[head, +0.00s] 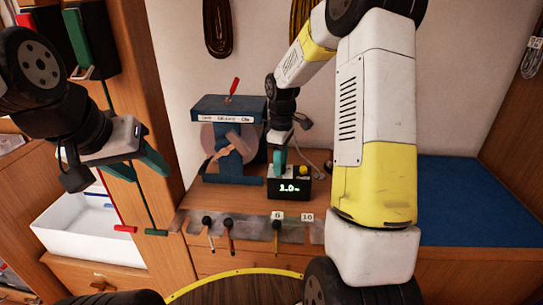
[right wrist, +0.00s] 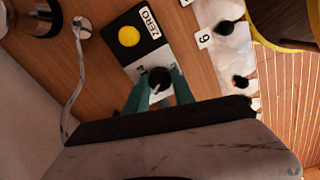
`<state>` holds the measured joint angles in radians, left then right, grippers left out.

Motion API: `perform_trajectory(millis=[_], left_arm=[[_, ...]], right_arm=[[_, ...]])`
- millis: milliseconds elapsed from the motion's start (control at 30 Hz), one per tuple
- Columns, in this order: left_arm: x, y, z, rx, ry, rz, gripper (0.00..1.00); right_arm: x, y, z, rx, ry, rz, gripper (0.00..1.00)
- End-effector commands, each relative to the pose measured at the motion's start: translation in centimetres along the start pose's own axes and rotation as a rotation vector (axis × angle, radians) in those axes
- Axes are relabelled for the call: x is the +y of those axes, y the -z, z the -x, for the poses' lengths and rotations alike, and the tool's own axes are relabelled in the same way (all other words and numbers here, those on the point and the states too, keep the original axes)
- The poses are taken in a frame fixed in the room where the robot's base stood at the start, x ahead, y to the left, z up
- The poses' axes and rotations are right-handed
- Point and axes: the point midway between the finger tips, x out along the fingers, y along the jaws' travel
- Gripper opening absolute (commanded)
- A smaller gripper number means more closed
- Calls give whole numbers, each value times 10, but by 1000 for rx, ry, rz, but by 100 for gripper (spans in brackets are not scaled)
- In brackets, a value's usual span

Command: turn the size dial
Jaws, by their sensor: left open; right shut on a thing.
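A small black box (head: 289,188) with a lit green readout, seemingly "1.0-", stands on the wooden bench in the head view. In the right wrist view, its top carries a round yellow button (right wrist: 129,36) beside a "ZERO" label and a black size dial (right wrist: 160,79) on a pale plate with a partly hidden number. My right gripper (head: 279,170) points down onto the box; in the right wrist view its teal fingers (right wrist: 158,88) are shut on the dial, one on each side. My left gripper (head: 138,166) is open and empty, in the air at the left, away from the box.
A blue-topped machine (head: 228,110) with a red lever stands just behind and left of the box. A white tray (head: 85,232) is at the left; a blue mat (head: 475,200) lies clear at the right.

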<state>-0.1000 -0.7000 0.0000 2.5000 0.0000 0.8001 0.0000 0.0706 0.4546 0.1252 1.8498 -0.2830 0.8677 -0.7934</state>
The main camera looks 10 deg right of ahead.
Motion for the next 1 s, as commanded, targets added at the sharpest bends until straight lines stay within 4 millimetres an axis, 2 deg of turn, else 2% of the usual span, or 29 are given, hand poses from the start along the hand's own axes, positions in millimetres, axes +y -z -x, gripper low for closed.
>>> perform_trajectory(millis=[433, 1000], left_arm=[[0, 0, 0, 0, 0, 0, 50], [0, 0, 0, 0, 0, 0, 50]], right_arm=[[1, 0, 1, 1, -2, 295, 0], [1, 0, 1, 0, -3, 372, 0]])
